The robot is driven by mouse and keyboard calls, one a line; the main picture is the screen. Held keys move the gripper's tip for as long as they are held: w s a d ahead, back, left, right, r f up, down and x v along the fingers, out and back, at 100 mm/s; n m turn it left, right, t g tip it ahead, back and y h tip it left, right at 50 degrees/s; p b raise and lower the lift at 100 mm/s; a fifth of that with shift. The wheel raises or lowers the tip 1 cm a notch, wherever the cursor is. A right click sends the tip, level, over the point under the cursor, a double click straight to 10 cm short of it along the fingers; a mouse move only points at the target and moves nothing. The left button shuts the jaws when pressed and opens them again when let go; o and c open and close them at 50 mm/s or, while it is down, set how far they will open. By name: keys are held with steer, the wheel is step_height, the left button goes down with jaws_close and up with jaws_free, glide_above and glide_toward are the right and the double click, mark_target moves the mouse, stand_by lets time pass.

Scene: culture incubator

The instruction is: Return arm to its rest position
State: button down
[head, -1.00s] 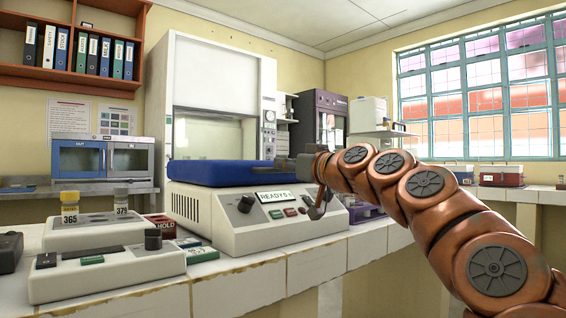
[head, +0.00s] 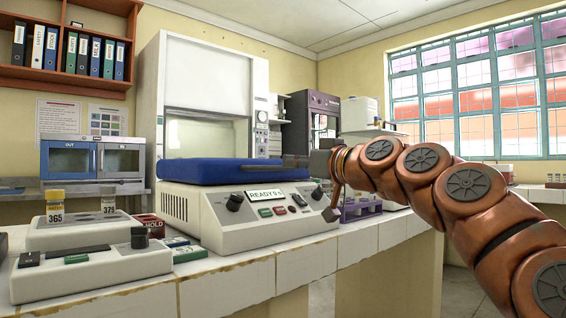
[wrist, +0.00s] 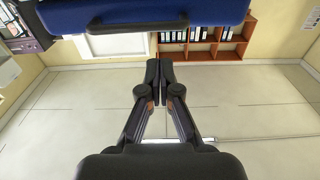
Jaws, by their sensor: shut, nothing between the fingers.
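My gripper (wrist: 159,75) is shut and empty, with its two dark fingers together in the wrist view. In the head view, my gripper (head: 294,160) is at the right end of the blue lid (head: 220,171) of the white bench incubator; I cannot tell whether it touches the lid. The lid is down on the white incubator body (head: 232,221), whose display reads READY. In the wrist view the blue lid (wrist: 110,14) fills the top edge, with a dark handle bar below it, apart from the fingers.
A purple rack (head: 360,207) is behind the incubator's right end. A tall white hood (head: 212,100) stands behind.

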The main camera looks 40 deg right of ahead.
steer(key=shift+s+d+f, duration=0.1)
steer(key=shift+s+f, duration=0.25)
steer(key=shift+s, duration=0.35)
steer(key=shift+s+d+f, duration=0.1)
steer(key=shift+s+f, duration=0.2)
steer(key=shift+s, duration=0.35)
